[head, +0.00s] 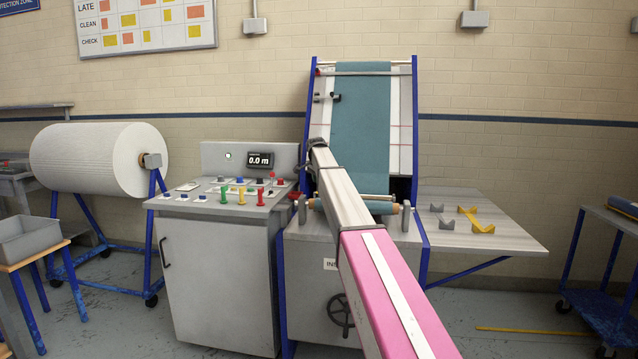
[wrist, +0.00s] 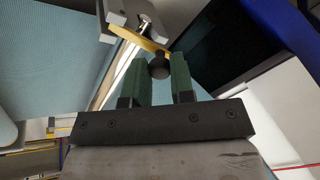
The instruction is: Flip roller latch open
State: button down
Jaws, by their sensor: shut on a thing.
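The roller latch shows in the wrist view as a flat yellow lever (wrist: 138,39) with a round black knob (wrist: 159,69) at its end. My gripper (wrist: 160,62) has two green fingers, one on each side of the knob, and is shut on it. The lever's other end meets a grey bracket (wrist: 122,22) beside a shiny metal rod. In the head view my arm reaches over the inspection machine and hides the latch and most of my gripper. The blue cloth roller (head: 380,207) lies across the machine's front, partly behind my arm.
Blue-green cloth (head: 360,105) runs down the sloped board between blue posts. A control cabinet (head: 217,285) stands left of the machine. A side table (head: 500,232) on the right holds grey and yellow parts. A white fabric roll (head: 95,158) stands far left.

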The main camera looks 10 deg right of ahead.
jog(key=s+t, duration=0.1)
jog(key=s+t+h, duration=0.1)
jog(key=t, duration=0.1)
jog(key=s+t, duration=0.1)
jog(key=shift+a+r, duration=0.35)
jog(key=shift+a, duration=0.05)
jog(key=shift+s+a+f+t+h, duration=0.15)
jog(key=shift+s+t+h, duration=0.3)
jog(key=shift+t, duration=0.6)
jog(key=shift+s+a+t+h, duration=0.2)
jog(key=shift+s+t+h, duration=0.2)
jog(key=shift+t, duration=0.6)
jog(key=shift+s+a+f+t+h, duration=0.15)
jog(key=shift+s+t+h, duration=0.3)
jog(key=shift+t, duration=0.6)
jog(key=shift+r, duration=0.1)
jog(key=c, duration=1)
grip_release()
jog(key=shift+s, duration=0.1)
